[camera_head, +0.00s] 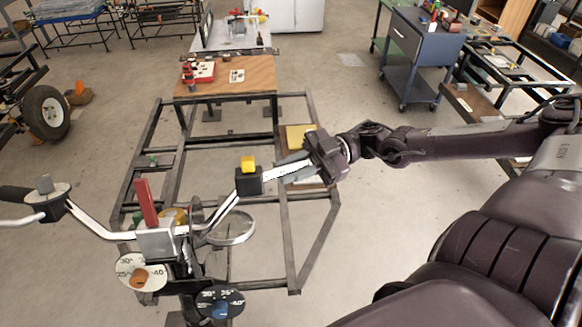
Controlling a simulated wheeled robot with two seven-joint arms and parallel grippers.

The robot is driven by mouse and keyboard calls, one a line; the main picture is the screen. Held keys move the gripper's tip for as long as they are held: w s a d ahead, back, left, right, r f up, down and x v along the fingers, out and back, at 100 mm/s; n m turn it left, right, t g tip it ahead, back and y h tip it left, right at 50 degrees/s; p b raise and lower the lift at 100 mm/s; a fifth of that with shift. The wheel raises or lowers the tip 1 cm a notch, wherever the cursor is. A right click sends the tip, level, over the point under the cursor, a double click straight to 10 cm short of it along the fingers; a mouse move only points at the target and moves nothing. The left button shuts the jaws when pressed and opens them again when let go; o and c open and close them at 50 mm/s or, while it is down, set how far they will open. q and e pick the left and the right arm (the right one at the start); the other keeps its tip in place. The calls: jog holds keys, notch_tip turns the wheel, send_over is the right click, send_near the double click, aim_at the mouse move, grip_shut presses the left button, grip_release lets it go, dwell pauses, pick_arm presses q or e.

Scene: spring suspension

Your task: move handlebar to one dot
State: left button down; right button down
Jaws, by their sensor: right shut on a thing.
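The handlebar (95,228) is a bent white bar running from the left edge to the middle, with a grey clamp block and upright red lever (147,203) at its centre. My right gripper (289,170) is shut on the handlebar's right end, just right of a black block with a yellow button (248,165). A white dial (140,272) with an orange knob and a dark dial (218,303) with a blue knob sit below the clamp; both carry degree numbers. I cannot make out a single dot mark. My left gripper is out of view.
A dark metal frame (318,240) stands around and behind the handlebar post. A wooden-topped table (225,90) with a red device is behind it. A blue cabinet (425,55) and workbenches stand at the back right. Open floor lies between them.

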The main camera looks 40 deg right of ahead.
jog(key=shift+w+d+f+m+b, duration=0.1)
jog(key=shift+w+f+m+b, duration=0.05)
jog(key=shift+f+m+b, duration=0.6)
jog(key=shift+w+d+f+m+y+b, duration=0.15)
jog(key=shift+f+m+y+b, duration=0.1)
jog(key=shift+f+m, duration=0.25)
jog(key=shift+w+a+f+m+y+b, duration=0.15)
jog(key=shift+f+m+y, duration=0.15)
jog(key=shift+m, duration=0.25)
jog(key=shift+d+r, duration=0.1)
jog(key=shift+r, duration=0.1)
jog(key=c, duration=1.3)
grip_release()
jog(key=shift+s, duration=0.1)
jog(key=shift+d+f, duration=0.1)
jog(key=shift+d, duration=0.05)
